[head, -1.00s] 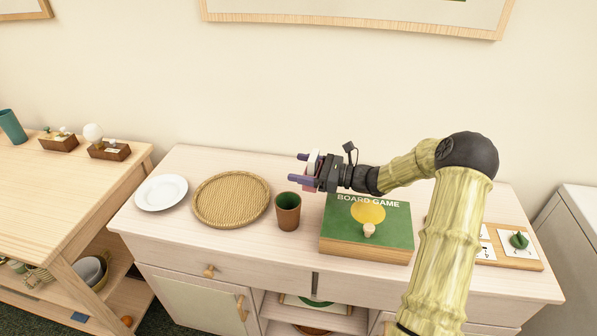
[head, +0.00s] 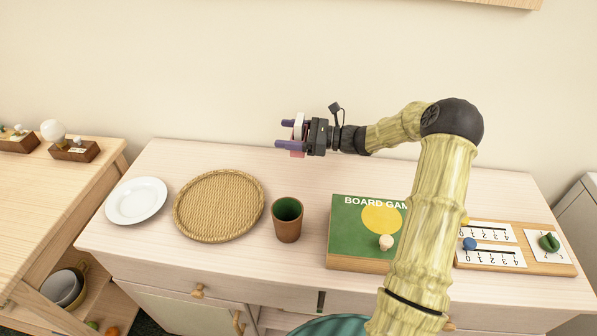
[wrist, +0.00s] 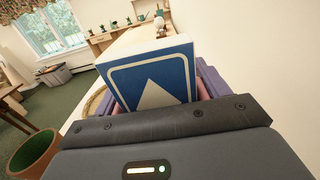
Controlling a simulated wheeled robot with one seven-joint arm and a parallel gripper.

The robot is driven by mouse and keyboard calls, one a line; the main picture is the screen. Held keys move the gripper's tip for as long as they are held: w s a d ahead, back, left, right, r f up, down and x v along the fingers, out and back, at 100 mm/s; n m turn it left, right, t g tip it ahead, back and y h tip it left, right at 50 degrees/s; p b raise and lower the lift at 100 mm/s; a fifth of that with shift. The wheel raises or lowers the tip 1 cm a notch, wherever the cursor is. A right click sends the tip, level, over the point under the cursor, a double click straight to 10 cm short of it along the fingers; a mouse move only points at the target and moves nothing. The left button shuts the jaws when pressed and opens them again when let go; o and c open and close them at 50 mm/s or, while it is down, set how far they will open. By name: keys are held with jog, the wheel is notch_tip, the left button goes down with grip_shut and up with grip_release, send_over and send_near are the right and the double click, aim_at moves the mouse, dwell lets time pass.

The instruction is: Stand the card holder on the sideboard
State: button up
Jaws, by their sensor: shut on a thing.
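My gripper (head: 285,134) is shut on a flat white box with a blue face and a white triangle, seen large in the wrist view (wrist: 150,82); it appears to be the card holder (head: 298,126). The purple fingers grip its sides, and the box is held upright, face towards the wrist camera. In the head view only its narrow white edge shows. The gripper points left and is in the air over the back of the pale wooden sideboard (head: 300,176), against the wall.
On the sideboard stand a white plate (head: 136,200), a round woven tray (head: 219,206), a brown cup with green inside (head: 287,220), a board game box (head: 345,228) with a small pale piece on it, and a wooden board with number cards (head: 500,262). Free room lies behind the cup.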

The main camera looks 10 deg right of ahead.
jog(key=shift+s, duration=0.1)
jog(key=shift+f, duration=3.1)
jog(key=shift+f, duration=1.85)
jog(key=shift+f, duration=0.2)
jog(key=o, duration=1)
